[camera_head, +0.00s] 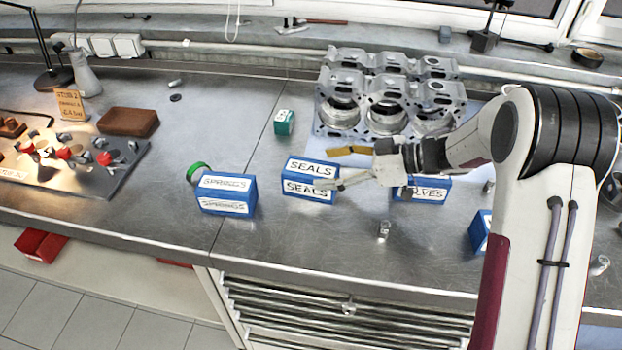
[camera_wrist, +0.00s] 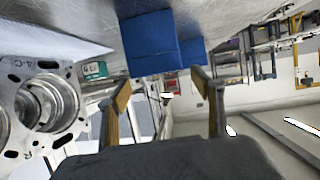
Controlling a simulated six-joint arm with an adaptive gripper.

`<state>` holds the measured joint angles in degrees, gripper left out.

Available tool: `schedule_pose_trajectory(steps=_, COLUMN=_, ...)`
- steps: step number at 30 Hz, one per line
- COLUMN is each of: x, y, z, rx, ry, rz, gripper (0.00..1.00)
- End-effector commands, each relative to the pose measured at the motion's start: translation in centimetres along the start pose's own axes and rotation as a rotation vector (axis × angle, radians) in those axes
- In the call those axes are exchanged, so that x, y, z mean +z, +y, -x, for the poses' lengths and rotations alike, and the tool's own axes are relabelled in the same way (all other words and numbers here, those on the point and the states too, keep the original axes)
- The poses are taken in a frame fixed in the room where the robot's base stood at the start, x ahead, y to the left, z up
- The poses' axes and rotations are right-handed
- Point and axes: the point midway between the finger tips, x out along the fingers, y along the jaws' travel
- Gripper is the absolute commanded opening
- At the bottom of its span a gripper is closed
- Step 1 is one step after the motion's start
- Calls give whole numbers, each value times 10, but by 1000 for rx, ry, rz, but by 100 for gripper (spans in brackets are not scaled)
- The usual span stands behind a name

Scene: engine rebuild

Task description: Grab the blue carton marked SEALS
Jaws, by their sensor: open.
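The blue carton marked SEALS (camera_head: 303,179) stands on the metal bench in the head view, with white labels on its top and front. My gripper (camera_head: 336,168) is open at its right side, with one finger near the back corner and the other crossing the right end of the front label. I cannot tell whether they touch. In the wrist view a plain blue carton face (camera_wrist: 150,36), likely the SEALS carton, lies just beyond the open, empty fingertips (camera_wrist: 161,88).
The SPRINGS carton (camera_head: 227,194) stands to the left, by a green-capped item (camera_head: 197,171). A partly hidden blue carton (camera_head: 431,190) is under my arm. The engine block (camera_head: 385,95) is behind, with a small green box (camera_head: 284,122) to its left. Bench in front is mostly clear.

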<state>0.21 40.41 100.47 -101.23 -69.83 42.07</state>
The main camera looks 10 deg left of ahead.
Motion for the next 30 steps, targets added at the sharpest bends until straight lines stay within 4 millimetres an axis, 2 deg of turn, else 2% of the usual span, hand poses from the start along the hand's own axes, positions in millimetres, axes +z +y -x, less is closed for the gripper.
schedule_pose_trajectory(steps=11, x=0, y=0, z=-4, rx=-1, ry=0, rz=0, gripper=67)
schedule_pose_trajectory(steps=24, x=2, y=0, z=-46, rx=-2, ry=0, rz=1, gripper=67)
schedule_pose_trajectory(steps=30, x=2, y=1, z=-52, rx=0, ry=0, rz=1, gripper=67)
